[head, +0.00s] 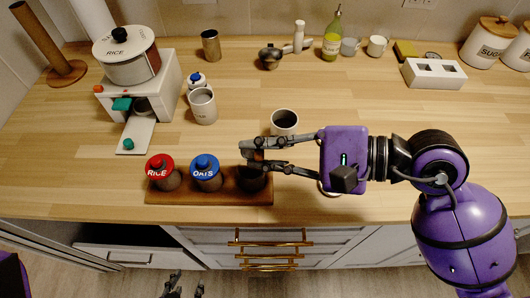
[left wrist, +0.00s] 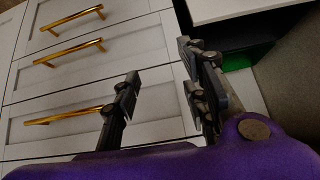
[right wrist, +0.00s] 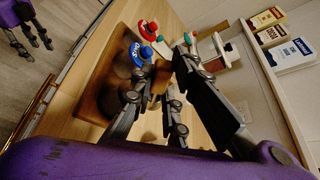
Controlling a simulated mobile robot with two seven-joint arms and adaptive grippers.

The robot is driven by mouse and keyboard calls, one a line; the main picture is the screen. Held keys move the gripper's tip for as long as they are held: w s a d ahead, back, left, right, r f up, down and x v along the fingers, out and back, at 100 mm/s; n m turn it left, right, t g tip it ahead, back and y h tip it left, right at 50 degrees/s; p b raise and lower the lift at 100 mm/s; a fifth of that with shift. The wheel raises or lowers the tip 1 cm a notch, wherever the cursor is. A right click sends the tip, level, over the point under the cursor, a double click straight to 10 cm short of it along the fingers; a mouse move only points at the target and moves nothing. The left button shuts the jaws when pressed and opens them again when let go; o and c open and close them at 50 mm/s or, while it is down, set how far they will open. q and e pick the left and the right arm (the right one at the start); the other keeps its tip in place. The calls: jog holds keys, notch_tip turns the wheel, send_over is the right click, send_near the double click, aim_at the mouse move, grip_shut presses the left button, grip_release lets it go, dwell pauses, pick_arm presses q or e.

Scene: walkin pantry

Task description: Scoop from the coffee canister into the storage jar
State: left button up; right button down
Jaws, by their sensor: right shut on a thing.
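My right gripper (head: 250,157) reaches in from the right. It is shut on a small brownish thing (head: 257,155), mostly hidden by the fingers, so I cannot tell its shape. It is just above the open dark jar (head: 252,181) at the right end of the wooden tray (head: 215,199). A white canister with dark contents (head: 284,122), open on top, stands behind the gripper. My left gripper (head: 184,284) hangs low in front of the counter. In the left wrist view (left wrist: 165,92) its fingers are apart and empty, facing the drawers.
The red-lidded RICE jar (head: 161,172) and blue-lidded OATS jar (head: 206,172) share the tray. A pale round thing (head: 328,189) is partly hidden under my right gripper.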

pick_arm(q)
jog(key=shift+w+d+r+p, duration=0.15)
jog(key=shift+w+r+p, duration=0.15)
jog(key=shift+r+p, duration=0.65)
jog(key=shift+w+d+r+p, duration=0.15)
jog(key=shift+w+r+p, duration=0.2)
jog(key=shift+r+p, duration=0.55)
jog(key=shift+w+d+r+p, duration=0.15)
jog(key=shift+w+r+p, duration=0.15)
jog(key=shift+r+p, duration=0.65)
pick_arm(e)
jog(key=shift+w+r+m+g+h, duration=0.15)
jog(key=shift+w+r+m+g, duration=0.25)
jog(key=shift+w+m+g, duration=0.35)
jog(key=shift+w+r+m+g+h, duration=0.1)
jog(key=shift+w+r+m+g, duration=0.35)
jog(key=shift+m, duration=0.55)
jog(key=shift+w+r+m+g+h, duration=0.15)
jog(key=shift+w+r+m+g, duration=0.15)
jog(key=shift+w+m+g, duration=0.5)
pick_arm(q)
jog(key=shift+w+d+t, duration=0.15)
jog(key=shift+w+t, duration=0.05)
jog(key=shift+t, duration=0.1)
jog(key=shift+d, duration=0.1)
